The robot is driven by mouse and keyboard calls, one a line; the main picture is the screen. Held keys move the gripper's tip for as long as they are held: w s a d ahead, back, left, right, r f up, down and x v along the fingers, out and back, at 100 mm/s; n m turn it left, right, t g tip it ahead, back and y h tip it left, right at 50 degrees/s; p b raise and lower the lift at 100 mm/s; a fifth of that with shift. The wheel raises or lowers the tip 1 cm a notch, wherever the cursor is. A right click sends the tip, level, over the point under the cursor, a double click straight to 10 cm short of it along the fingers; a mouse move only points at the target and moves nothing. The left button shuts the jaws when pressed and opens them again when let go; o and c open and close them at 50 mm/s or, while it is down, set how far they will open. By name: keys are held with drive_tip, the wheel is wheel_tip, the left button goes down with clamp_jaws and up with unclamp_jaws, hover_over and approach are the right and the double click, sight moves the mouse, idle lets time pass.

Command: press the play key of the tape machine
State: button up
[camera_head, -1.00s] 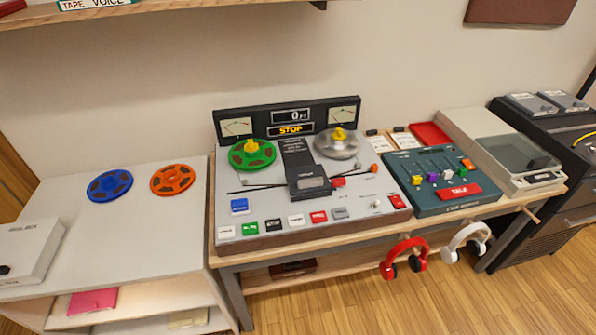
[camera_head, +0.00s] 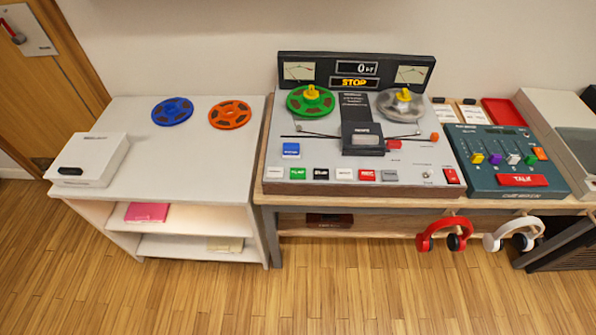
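The tape machine (camera_head: 425,163) stands on a wooden bench in the middle right of the head view. A green reel (camera_head: 311,101) sits on its left spindle and a grey metal reel (camera_head: 401,105) on its right one. Its display (camera_head: 354,82) reads STOP, with a counter at 0 above. A blue key (camera_head: 291,150) sits above the row. My gripper is not in view.
A white shelf table (camera_head: 195,150) at the left holds a blue reel (camera_head: 172,111), an orange reel (camera_head: 230,115) and a white box (camera_head: 90,160). A mixer (camera_head: 510,178) stands right of the machine. Headphones (camera_head: 440,235) hang below the bench edge. The wooden floor in front is clear.

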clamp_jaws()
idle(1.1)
